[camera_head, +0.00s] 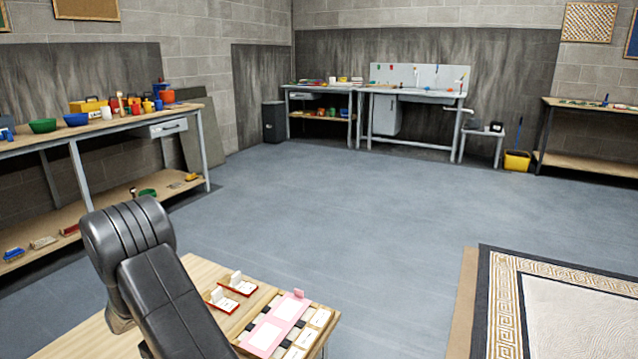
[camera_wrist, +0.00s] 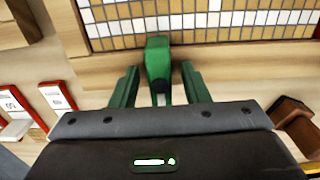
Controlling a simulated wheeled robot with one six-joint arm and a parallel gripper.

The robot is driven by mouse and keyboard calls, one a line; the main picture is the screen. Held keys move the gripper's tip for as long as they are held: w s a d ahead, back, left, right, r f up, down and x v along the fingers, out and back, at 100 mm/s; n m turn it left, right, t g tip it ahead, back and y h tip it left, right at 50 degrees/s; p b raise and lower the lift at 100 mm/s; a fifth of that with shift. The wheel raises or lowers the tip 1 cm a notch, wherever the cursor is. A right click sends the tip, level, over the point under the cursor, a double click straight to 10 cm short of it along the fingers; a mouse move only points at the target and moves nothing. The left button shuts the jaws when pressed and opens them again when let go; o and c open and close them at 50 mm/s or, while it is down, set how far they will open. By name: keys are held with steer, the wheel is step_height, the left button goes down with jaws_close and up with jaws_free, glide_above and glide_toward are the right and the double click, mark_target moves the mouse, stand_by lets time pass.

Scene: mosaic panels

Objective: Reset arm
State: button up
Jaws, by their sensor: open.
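My gripper (camera_wrist: 160,72) shows in the wrist view with its two green fingers spread apart. A green piece (camera_wrist: 158,58) with a dark round spot stands between the fingers; I cannot tell whether it is part of the gripper or a separate thing. The fingers appear apart from it. A mosaic panel (camera_wrist: 205,37) of white and tan tiles in a wooden frame lies beyond the fingertips. In the head view my black arm covers part of the near wooden table (camera_head: 88,342), and my gripper is hidden.
Two red-edged trays (camera_head: 238,284) with white cards and a pink board (camera_head: 275,325) lie on the near table. A brown block (camera_wrist: 294,118) is at right in the wrist view. A long workbench (camera_head: 110,131) stands left; the grey floor (camera_head: 350,210) is clear. A patterned rug (camera_head: 580,310) lies right.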

steer(key=shift+r, duration=0.1)
step_height(320, 180, up, 14)
steer(key=p, duration=0.2)
step_height(320, 180, down, 14)
steer(key=shift+r+b, duration=0.1)
steer(key=shift+b, duration=1)
steer(key=shift+f, duration=0.2)
steer(key=m, duration=0.4)
steer(key=shift+r+p, duration=0.1)
steer(key=shift+p, duration=0.25)
steer(key=shift+m+p, duration=0.35)
steer(key=shift+m, duration=2.05)
